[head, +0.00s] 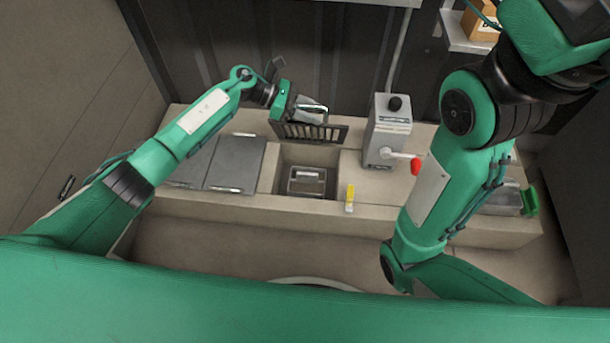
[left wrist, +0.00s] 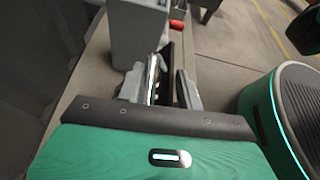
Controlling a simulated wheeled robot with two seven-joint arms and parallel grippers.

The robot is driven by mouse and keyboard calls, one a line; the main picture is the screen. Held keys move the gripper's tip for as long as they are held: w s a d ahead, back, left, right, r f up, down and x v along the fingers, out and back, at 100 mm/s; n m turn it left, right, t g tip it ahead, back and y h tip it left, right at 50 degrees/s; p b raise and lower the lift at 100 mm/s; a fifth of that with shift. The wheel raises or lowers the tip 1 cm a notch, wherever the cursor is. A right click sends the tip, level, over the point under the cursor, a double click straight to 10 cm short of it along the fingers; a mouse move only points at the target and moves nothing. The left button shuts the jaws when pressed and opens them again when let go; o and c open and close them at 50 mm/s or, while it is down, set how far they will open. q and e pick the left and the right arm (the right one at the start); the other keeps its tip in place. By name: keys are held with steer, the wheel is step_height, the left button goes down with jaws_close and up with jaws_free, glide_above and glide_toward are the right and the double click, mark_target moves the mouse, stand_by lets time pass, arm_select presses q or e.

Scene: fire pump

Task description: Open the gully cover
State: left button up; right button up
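The gully cover (head: 312,132) is a dark slotted grate, raised and tilted steeply at the back edge of the gully (head: 307,180). The square opening below is uncovered and shows a metal insert. My left gripper (head: 318,113) is at the cover's top edge, by its light metal bar. In the left wrist view, the fingers (left wrist: 165,88) stand apart on either side of the light bar and a dark edge of the cover (left wrist: 173,70). Firm contact cannot be made out. My right arm is at the right of the head view; its gripper is not visible.
A grey box with a red-tipped crank (head: 388,135) stands right of the gully; it also shows in the left wrist view (left wrist: 137,30). A yellow item (head: 350,196) is at the front ledge. Grey flat covers (head: 235,163) lie to the left. A dark wall is behind.

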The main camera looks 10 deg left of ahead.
arm_select(q)
steer(key=s+f+m+t+b, duration=0.2)
steer(key=s+f+m+t, duration=0.2)
steer(key=s+f, duration=0.7)
steer(key=shift+s+f+m+h+b, duration=0.15)
steer(key=shift+s+m+h+b, duration=0.15)
steer(key=shift+s+m, duration=0.5)
steer(key=shift+s+a, duration=0.1)
steer(key=b+v, duration=0.2)
steer(key=v, duration=1.3)
steer(key=shift+s+a, duration=0.2)
steer(key=shift+a, duration=0.15)
stand_by(0.3)
